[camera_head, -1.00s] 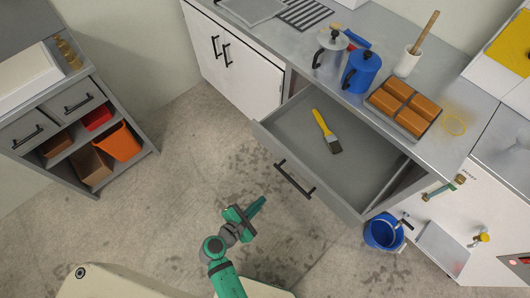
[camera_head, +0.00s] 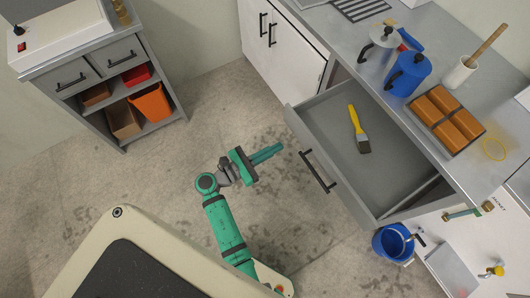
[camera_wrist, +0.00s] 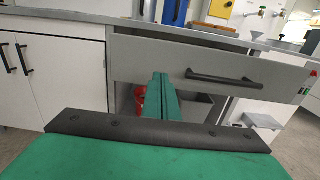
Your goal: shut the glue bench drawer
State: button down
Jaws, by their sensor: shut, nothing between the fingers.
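The glue bench drawer (camera_head: 400,182) stands pulled out from under the bench top in the head view. It is grey with a black bar handle (camera_head: 317,171) on its front. A brush with a yellow handle (camera_head: 355,119) lies inside it. My gripper (camera_head: 279,149) is shut and empty, a little to the left of the drawer front and apart from it. In the wrist view the shut green fingers (camera_wrist: 161,90) point toward the drawer front (camera_wrist: 150,60), left of its handle (camera_wrist: 224,78).
The bench top holds a blue pot (camera_head: 408,73), a grey pot (camera_head: 380,50) and a tray of orange blocks (camera_head: 446,118). A blue bucket (camera_head: 392,243) stands on the floor by the drawer's near corner. A grey cabinet (camera_head: 115,85) stands at left; the floor between is clear.

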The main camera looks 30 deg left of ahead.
aim_at(301, 135)
jog(key=x, duration=0.7)
jog(key=shift+w+d, duration=0.2)
jog(key=shift+w, duration=0.1)
